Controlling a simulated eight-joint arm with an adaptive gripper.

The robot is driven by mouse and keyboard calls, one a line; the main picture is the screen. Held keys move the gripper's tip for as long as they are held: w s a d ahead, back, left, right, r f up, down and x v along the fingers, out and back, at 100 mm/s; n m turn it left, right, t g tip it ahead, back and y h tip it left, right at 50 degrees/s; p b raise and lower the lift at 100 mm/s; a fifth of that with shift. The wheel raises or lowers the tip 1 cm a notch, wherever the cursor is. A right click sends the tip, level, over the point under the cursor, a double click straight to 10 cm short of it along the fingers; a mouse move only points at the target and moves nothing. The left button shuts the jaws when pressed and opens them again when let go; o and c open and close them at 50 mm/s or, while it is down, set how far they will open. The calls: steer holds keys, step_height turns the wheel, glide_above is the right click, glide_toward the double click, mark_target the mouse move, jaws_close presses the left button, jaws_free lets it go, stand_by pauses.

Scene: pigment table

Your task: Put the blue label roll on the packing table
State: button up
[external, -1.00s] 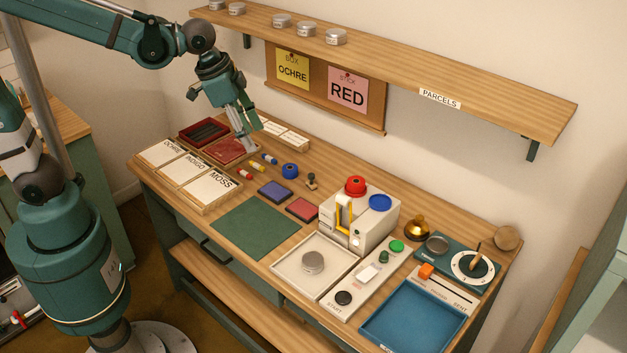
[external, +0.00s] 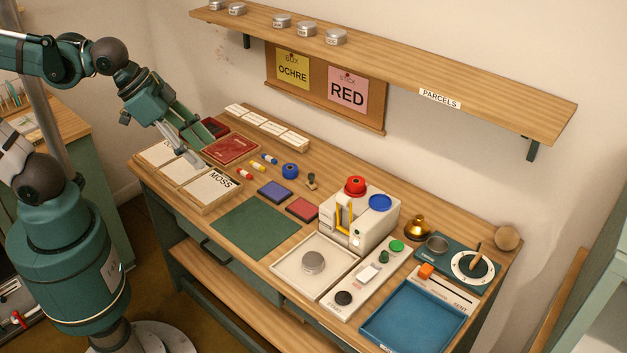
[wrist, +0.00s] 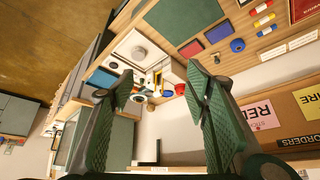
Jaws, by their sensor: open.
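The blue label roll (external: 290,171) stands on the wooden workbench (external: 330,167), behind the purple ink pad and right of the small coloured sticks. It also shows in the wrist view (wrist: 237,45), upper right of centre. I cannot tell which surface is the packing table. My gripper (external: 197,160) is at the bench's left end, close above the paper boxes and beside the dark red tray, left of the blue roll and apart from it. In the wrist view my gripper (wrist: 160,75) has its two green fingers wide apart with nothing between them.
A white machine (external: 360,218) carries a red roll (external: 355,185) and a flat blue disc (external: 380,202). A green mat (external: 255,227) lies bare at the front. A blue tray (external: 413,317) is at the right end. A shelf (external: 400,75) overhangs the back.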

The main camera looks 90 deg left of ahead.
steer(key=s, duration=0.1)
steer(key=s+d, duration=0.2)
steer(key=shift+s+d+f+t, duration=0.15)
steer(key=shift+f+t, duration=0.1)
steer(key=shift+t, duration=0.15)
